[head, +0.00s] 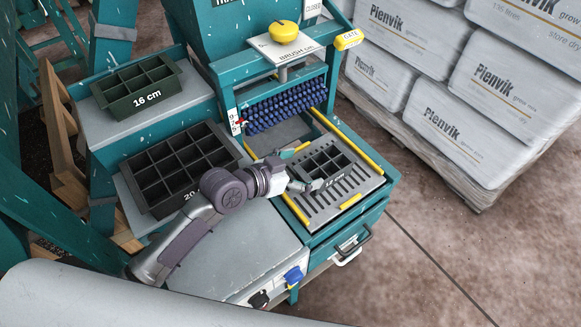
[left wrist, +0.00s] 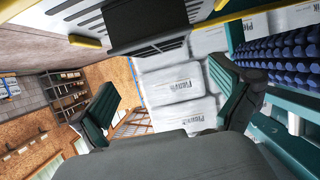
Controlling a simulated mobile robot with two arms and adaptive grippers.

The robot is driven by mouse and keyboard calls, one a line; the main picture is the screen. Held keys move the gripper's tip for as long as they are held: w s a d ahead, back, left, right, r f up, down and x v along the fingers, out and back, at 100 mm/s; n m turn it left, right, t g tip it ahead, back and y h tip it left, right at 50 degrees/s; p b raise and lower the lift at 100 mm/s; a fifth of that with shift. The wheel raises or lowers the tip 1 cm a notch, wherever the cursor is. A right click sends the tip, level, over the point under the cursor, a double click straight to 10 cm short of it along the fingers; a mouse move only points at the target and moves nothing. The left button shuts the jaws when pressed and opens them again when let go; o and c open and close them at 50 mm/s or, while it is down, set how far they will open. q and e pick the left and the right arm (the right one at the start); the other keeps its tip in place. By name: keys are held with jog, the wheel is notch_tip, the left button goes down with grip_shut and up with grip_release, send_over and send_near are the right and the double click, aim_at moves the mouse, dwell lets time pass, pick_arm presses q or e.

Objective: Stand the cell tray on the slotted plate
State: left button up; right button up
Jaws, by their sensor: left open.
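The small dark cell tray (head: 326,165), marked 12 cm, stands upright on the grey slotted plate (head: 350,190), between its yellow edge strips. In the left wrist view the dark tray (left wrist: 146,28) is at the top, against the slotted plate (left wrist: 178,52). My left gripper (head: 299,170) is at the tray's left side in the head view, its fingers spread. The left wrist view shows the two green fingers (left wrist: 170,105) wide apart with nothing between them. The gripper hides part of the plate's left side. My right gripper is not in view.
A larger tray (head: 178,165) marked 20 and a green 16 cm tray (head: 137,86) stand on the left shelves. A blue brush roller (head: 287,106) and a yellow knob (head: 284,31) are behind the plate. Stacked white Pienvik bags (head: 450,90) stand at right.

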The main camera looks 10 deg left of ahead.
pick_arm(q)
jog(key=shift+v, duration=2.25)
